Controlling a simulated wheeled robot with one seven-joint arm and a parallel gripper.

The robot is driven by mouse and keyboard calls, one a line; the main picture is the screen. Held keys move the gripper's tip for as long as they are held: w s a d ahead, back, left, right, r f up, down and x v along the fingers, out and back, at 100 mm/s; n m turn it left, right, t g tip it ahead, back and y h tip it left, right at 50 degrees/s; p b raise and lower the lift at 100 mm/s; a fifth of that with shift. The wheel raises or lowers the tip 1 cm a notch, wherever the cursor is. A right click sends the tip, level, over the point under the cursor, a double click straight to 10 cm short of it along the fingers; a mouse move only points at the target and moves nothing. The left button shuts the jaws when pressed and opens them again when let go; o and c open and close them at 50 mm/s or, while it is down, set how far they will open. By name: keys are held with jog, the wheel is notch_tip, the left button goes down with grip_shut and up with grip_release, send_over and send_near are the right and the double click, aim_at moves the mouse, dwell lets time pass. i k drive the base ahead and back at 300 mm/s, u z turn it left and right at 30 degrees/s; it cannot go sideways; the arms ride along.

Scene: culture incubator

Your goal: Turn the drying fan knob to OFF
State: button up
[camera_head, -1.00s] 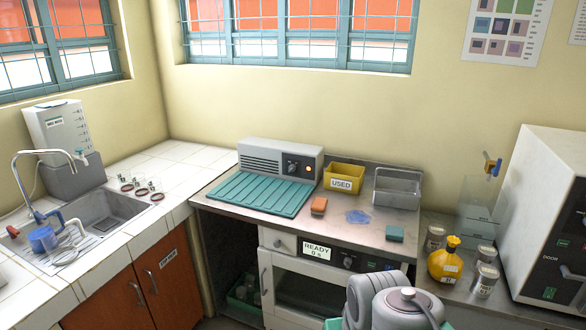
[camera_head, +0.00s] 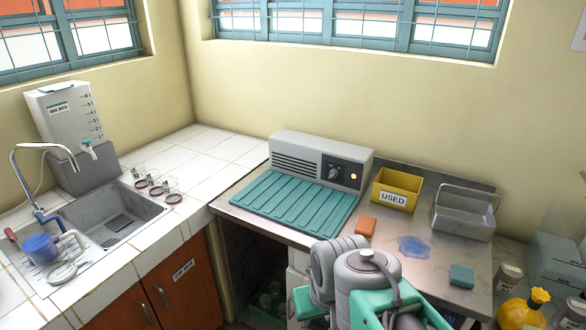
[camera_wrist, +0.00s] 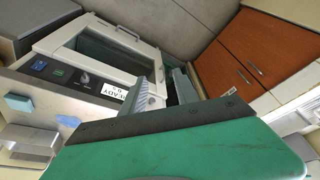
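The drying fan (camera_head: 320,160) is a grey box with side slats at the back of the steel counter. Its knob (camera_head: 334,172) sits on a dark panel at the right end of its front, beside a lit orange lamp (camera_head: 354,176). The knob's exact pointing and any labels are too small to read. My gripper (camera_wrist: 162,93) shows in the wrist view with two grey fingers apart and nothing between them. It faces the cabinets below the counter, away from the fan, which is not in that view. In the head view my arm stands in front of the counter.
A teal ribbed mat (camera_head: 290,205) lies in front of the fan. A yellow USED bin (camera_head: 397,190), a grey metal tray (camera_head: 464,212), an orange block (camera_head: 366,227) and a teal block (camera_head: 461,275) are on the counter. A sink (camera_head: 110,215) is at left.

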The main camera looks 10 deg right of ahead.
aim_at(333, 173)
jog(key=u, duration=0.65)
jog(key=i, duration=0.85)
jog(key=u, duration=0.6)
